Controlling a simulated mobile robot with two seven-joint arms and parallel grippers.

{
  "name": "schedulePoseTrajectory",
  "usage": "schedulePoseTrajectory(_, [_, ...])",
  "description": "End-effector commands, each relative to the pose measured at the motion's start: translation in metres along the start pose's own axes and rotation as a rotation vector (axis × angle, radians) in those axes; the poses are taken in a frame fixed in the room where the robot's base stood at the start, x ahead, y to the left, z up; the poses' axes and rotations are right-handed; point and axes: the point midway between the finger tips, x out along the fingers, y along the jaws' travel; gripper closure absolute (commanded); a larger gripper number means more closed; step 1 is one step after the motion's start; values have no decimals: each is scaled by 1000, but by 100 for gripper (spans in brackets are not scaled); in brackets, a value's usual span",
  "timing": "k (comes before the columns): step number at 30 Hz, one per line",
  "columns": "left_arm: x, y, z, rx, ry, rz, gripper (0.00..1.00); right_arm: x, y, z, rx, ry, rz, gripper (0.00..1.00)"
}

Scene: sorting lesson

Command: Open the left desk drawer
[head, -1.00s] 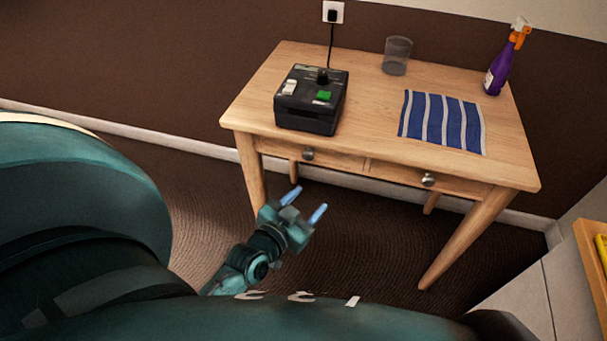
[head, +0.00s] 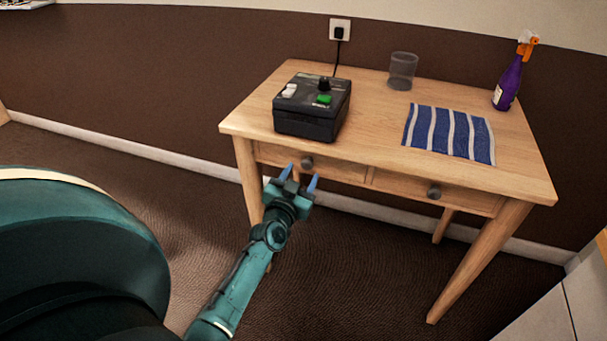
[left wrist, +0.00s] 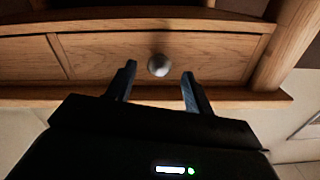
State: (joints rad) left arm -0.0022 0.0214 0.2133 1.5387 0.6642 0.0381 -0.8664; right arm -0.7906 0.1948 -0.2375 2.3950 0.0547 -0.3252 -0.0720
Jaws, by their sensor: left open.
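The wooden desk (head: 375,110) has two drawers side by side. The left drawer (head: 340,171) looks shut, flush with the desk front, and has a round metal knob (head: 307,163). My left gripper (head: 299,175) is open and empty, just in front of and a little below this knob, fingers pointing at the drawer. In the left wrist view the knob (left wrist: 158,65) appears between and just beyond the open fingertips (left wrist: 159,74), with no contact visible. The right drawer (head: 465,198), with its own knob (head: 434,191), also looks shut. My right gripper is not in view.
On the desk stand a black control box (head: 312,115) with a green button, a clear cup (head: 403,70), a blue striped cloth (head: 448,133) and a purple spray bottle (head: 509,82). The carpet (head: 340,265) before the desk is clear. A wall socket (head: 340,30) is behind.

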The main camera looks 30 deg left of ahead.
Motion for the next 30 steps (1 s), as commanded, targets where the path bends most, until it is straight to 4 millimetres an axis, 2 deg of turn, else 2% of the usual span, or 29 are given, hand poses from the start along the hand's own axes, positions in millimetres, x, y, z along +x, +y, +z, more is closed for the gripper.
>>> schedulePoseTrajectory(3, [14, 0, 1, 0, 0, 0, 48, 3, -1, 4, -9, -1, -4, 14])
schedulePoseTrajectory(6, [20, 0, 1, 1, -1, 0, 48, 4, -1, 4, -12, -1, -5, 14])
schedulePoseTrajectory(16, [23, 0, 0, 1, -1, 1, 48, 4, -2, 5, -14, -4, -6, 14])
schedulePoseTrajectory(30, [22, 0, 0, 0, -1, 1, 87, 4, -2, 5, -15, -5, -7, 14])
